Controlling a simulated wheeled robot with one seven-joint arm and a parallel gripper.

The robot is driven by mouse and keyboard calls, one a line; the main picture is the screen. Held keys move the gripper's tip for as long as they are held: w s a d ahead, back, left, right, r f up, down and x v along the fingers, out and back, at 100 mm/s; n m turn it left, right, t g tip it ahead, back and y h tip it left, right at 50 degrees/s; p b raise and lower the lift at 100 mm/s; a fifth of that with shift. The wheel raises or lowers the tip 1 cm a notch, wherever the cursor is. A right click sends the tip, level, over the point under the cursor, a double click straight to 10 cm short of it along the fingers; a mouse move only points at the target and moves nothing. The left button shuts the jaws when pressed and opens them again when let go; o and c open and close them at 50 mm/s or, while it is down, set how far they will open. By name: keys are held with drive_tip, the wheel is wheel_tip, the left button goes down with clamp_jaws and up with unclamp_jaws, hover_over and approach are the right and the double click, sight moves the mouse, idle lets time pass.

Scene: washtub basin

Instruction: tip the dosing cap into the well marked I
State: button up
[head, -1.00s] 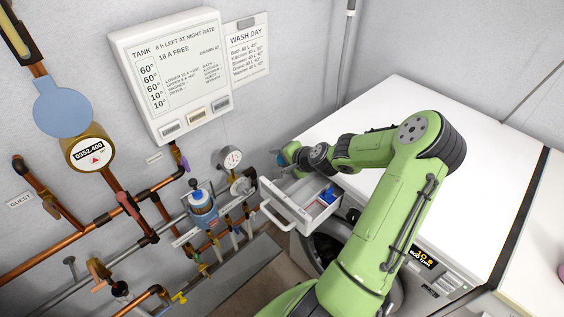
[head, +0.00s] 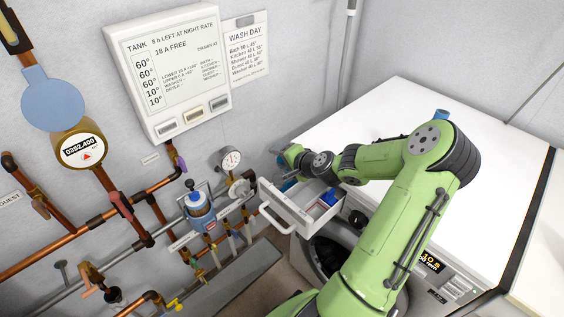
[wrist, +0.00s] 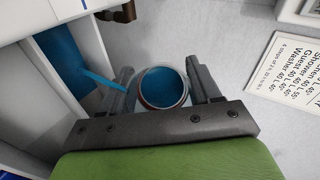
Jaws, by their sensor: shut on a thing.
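The dosing cap (wrist: 163,88), a small round cup with blue liquid inside, sits between the two fingers of my gripper (wrist: 165,92) in the wrist view. The gripper is shut on it. A thin blue stream runs from beside the cap, past the left finger, toward a drawer well (wrist: 62,58) that shows blue liquid. In the head view my gripper (head: 283,160) is over the back left of the open white drawer (head: 276,194); the cap is too small to make out clearly there. I cannot read the well marks.
The drawer juts from a white-topped washing machine (head: 400,115). Its front right part holds blue and red pieces (head: 328,198). Pipes and a blue-topped bottle-like fitting (head: 200,208) stand left of the drawer. The wash day notice (wrist: 292,72) hangs on the wall close by.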

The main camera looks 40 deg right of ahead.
drive_tip(key=shift+s+a+r+n+t+h+b, duration=0.15)
drive_tip(key=shift+t+b, duration=0.5)
drive_tip(key=shift+b, duration=1)
drive_tip(key=shift+s+d+r+n+t+h+b, duration=0.2)
drive_tip(key=shift+t+b, duration=0.45)
drive_tip(key=shift+b, duration=0.95)
